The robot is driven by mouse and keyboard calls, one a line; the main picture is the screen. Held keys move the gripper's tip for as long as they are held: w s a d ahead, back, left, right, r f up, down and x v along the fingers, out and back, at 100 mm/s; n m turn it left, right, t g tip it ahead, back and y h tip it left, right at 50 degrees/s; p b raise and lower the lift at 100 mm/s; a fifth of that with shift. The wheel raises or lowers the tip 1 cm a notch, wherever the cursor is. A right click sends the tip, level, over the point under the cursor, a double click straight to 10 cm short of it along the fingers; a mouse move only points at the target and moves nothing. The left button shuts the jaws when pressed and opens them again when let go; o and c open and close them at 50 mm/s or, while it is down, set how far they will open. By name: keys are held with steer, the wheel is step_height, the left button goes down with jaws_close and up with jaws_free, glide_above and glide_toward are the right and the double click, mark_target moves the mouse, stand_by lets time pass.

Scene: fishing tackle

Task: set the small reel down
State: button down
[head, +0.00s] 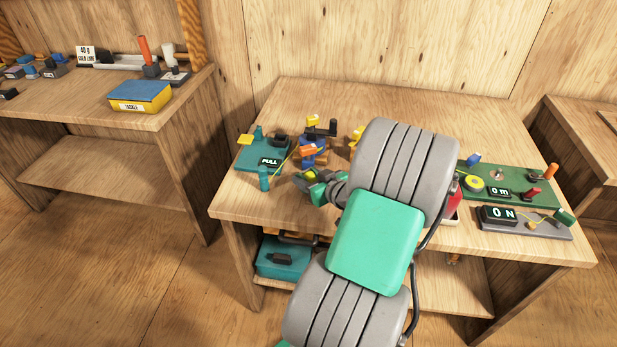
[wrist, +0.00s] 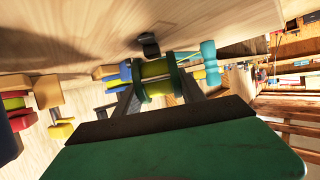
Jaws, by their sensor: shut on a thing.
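The small reel (wrist: 156,80) shows in the wrist view as a dark green spool with yellow line wound on it. My gripper (wrist: 158,92) is shut on it, with one grey finger on each side. A small dark knob (wrist: 149,44) sits at the reel's upper side in that view. In the head view my gripper (head: 322,187) is over the front left part of the middle table (head: 235,200), and the green reel (head: 314,177) is partly hidden there. I cannot tell whether the reel touches the table.
Beside my gripper stand a teal board with a PULL sign (head: 269,161) and a blue, orange and yellow group (head: 312,148). A green board (head: 520,184) and a grey ON board (head: 540,230) lie at the right. The back of the table is clear. My arm hides its middle.

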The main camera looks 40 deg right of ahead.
steer(key=shift+f+b, duration=0.25)
steer(key=shift+b, duration=0.05)
steer(key=c, duration=0.7)
jaws_free()
steer(key=shift+r, duration=0.1)
